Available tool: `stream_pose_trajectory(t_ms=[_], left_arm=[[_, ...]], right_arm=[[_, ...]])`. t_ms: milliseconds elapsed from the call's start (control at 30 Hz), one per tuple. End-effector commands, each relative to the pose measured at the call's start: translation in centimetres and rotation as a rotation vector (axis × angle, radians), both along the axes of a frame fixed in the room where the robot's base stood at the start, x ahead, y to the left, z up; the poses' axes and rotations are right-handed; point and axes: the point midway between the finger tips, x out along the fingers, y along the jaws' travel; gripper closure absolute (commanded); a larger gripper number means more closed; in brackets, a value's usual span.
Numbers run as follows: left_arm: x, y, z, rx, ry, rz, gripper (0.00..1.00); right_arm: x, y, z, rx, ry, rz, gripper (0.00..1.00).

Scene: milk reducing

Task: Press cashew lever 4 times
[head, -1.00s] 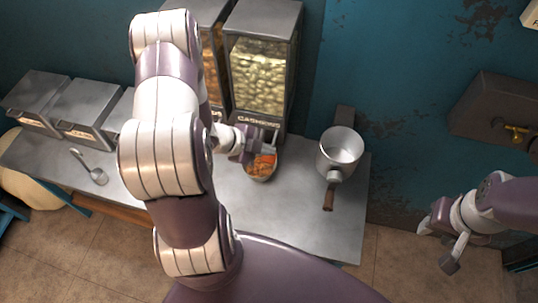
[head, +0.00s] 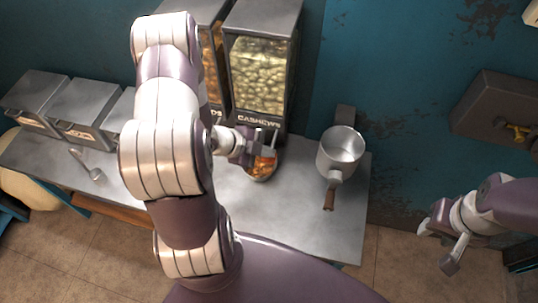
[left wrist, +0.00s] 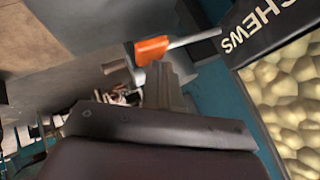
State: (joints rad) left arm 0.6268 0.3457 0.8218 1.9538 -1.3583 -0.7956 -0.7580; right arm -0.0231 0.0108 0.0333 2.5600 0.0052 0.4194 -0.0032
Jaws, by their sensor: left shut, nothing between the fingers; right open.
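The cashew dispenser (head: 262,75) stands at the back of the counter, with a window full of nuts. Its label also shows at the right of the left wrist view (left wrist: 262,32). In the left wrist view, the lever (left wrist: 152,49) has an orange end on a grey rod. My left gripper (head: 266,150) is shut and empty, in front of the dispenser's base. Its fingertips (left wrist: 165,85) are close beside the orange end; I cannot tell whether they touch. My right gripper (head: 440,246) is open and empty, right of the counter.
Another dispenser (head: 213,70) stands left of the cashew one, mostly behind my left arm. A metal pot (head: 328,160) with a wooden handle is at the counter's right. Metal bins (head: 85,105) and a ladle (head: 95,174) are at the left. The front right counter (head: 300,220) is clear.

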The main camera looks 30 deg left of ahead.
Motion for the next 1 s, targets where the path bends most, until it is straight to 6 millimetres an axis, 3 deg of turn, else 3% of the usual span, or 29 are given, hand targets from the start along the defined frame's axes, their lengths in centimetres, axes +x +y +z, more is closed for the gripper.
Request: stream_pose_trajectory(t_ms=[1000], left_arm=[[0.0, 0.0, -1.3, 0.0, 0.001, 0.0, 1.0]], right_arm=[[0.0, 0.0, -1.0, 0.0, 0.0, 0.0, 0.57]])
